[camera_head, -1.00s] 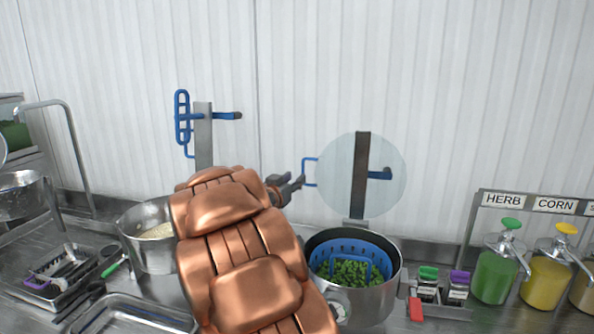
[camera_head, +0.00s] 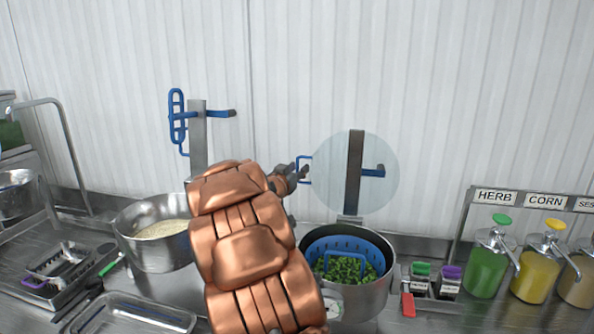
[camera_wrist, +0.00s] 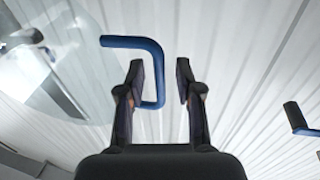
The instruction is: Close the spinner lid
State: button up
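The spinner lid (camera_head: 384,196) is a clear round disc on a dark upright bar, standing raised behind the spinner pot (camera_head: 369,296). The pot holds a blue basket of green leaves. A blue lid handle (camera_head: 298,170) sticks out from the lid's left edge. My gripper (camera_head: 303,173) is at this handle. In the wrist view my gripper (camera_wrist: 160,82) is open, with the handle (camera_wrist: 140,42) reaching between its two fingers. The lid (camera_wrist: 60,62) is at the upper left there.
A metal pot of rice (camera_head: 140,250) stands to the left, with a blue-handled post (camera_head: 197,140) behind it. Small spice containers (camera_head: 446,283) and sauce pump jars (camera_head: 488,268) stand to the right. An empty tray (camera_head: 130,315) lies in front.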

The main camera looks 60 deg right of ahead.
grip_shut()
jog(key=shift+a+f+b, duration=0.15)
jog(key=shift+b, duration=0.2)
dwell(0.3)
